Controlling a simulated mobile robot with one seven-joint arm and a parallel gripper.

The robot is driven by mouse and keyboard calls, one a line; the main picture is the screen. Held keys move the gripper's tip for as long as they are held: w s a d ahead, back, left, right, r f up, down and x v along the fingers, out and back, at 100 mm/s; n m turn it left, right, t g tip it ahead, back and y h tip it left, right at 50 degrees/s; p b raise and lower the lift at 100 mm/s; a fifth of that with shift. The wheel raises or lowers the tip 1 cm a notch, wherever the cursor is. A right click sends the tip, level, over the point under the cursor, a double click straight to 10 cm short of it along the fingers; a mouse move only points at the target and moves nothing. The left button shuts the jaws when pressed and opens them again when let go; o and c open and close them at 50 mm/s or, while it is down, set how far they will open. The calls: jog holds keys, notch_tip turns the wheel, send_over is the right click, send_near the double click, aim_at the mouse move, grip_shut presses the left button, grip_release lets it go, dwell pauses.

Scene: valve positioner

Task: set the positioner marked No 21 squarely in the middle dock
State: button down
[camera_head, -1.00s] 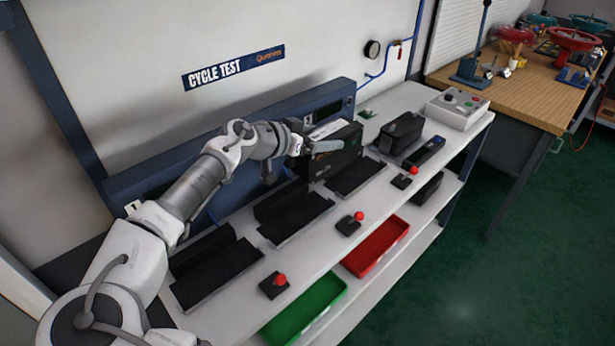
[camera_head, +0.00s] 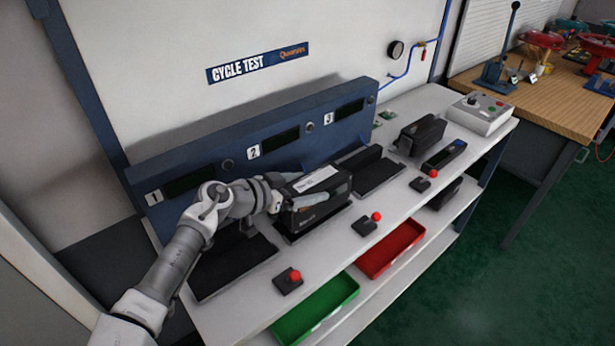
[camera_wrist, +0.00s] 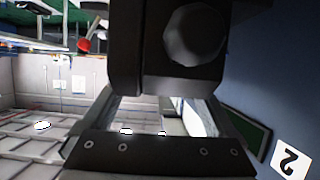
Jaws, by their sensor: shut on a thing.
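My gripper (camera_head: 302,197) is shut on a black positioner (camera_head: 326,208) with a white label on its top; its number is too small to read. The positioner is upright over the middle dock (camera_head: 297,236), in front of the panel number 2. It hides most of that dock, and I cannot tell whether it touches the dock or sits square. In the wrist view the positioner (camera_wrist: 180,72) fills the top centre, with a round knob facing me, and the "2" plate (camera_wrist: 290,158) shows at lower right.
The left dock (camera_head: 232,268) and right dock (camera_head: 378,174) are empty. Red-knobbed switches (camera_head: 288,281) line the front edge. Another black device (camera_head: 420,134) stands at the right, near a grey control box (camera_head: 480,113). Green (camera_head: 318,308) and red (camera_head: 390,248) trays are on the shelf below.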

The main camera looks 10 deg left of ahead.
jog(key=shift+f, duration=0.7)
jog(key=shift+f, duration=0.2)
grip_release()
jog(key=shift+f, duration=0.1)
jog(key=shift+r, duration=0.25)
jog(key=shift+a, duration=0.1)
